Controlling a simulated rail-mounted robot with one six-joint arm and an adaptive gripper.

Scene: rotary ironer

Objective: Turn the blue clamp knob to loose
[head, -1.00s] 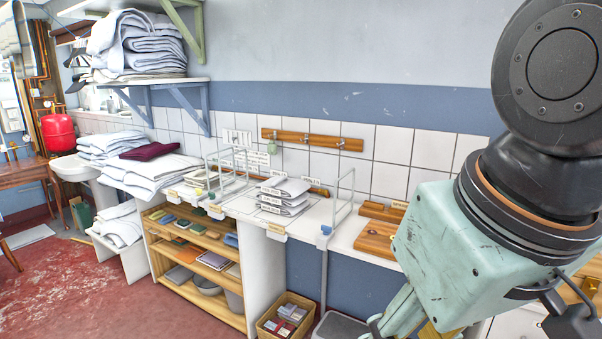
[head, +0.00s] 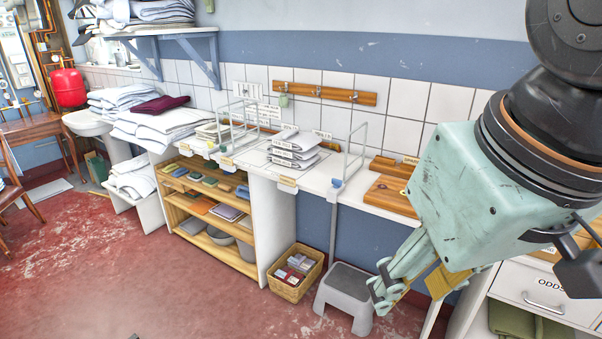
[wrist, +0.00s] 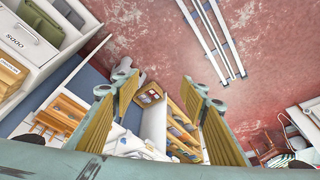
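A small blue knob (head: 336,183) sits at the front edge of the white worktop, at the foot of a wire frame; I take it for the blue clamp knob. Its exact turn is too small to read. My gripper (head: 405,288) hangs at the lower right of the head view, in front of and to the right of the knob, apart from it. In the wrist view my gripper (wrist: 158,88) has its two yellow-padded fingers spread wide with nothing between them. I cannot make out the knob in the wrist view.
The worktop holds folded cloth stacks (head: 294,150), wire frames (head: 357,150) and wooden boards (head: 391,194). Below stand a grey step stool (head: 346,294), a wicker basket (head: 291,290) and a wooden shelf (head: 212,237). The red floor (head: 170,290) at front left is clear.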

